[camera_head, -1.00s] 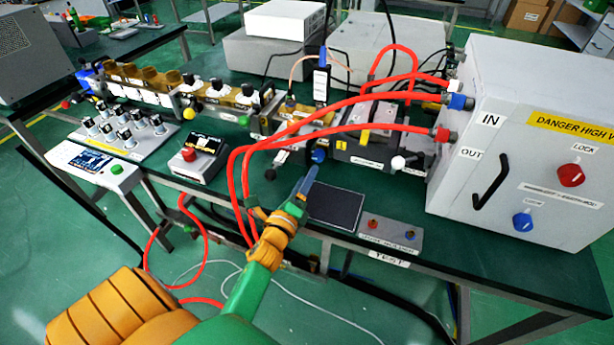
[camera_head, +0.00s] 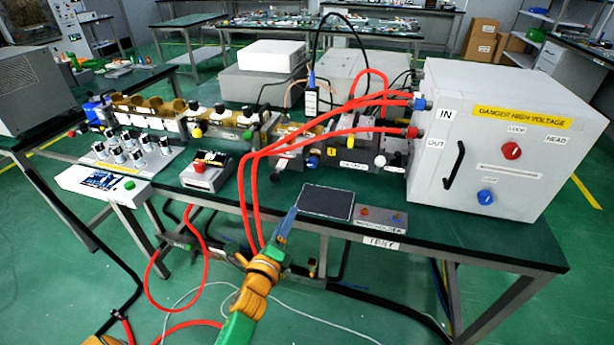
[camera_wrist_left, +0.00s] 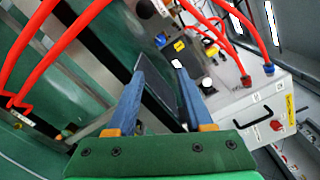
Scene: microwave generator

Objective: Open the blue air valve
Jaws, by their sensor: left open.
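My left gripper (camera_head: 286,226) is in front of the table's near edge, just left of the black pad (camera_head: 326,202). In the left wrist view the two blue fingers of the left gripper (camera_wrist_left: 157,76) are spread apart with nothing between them. Two blue parts could be the valve; I cannot tell which is the air valve. One is a small blue knob (camera_head: 312,162) on the bench assembly behind the pad. The other is a round blue knob (camera_head: 486,197) on the grey cabinet's front. The gripper touches neither.
The grey cabinet (camera_head: 540,190) stands at the table's right, with a red knob (camera_head: 511,151) and black handle (camera_head: 453,165). Red hoses (camera_head: 250,195) arch over the bench and hang past its front edge beside my left gripper. A small button box (camera_head: 381,217) sits right of the pad.

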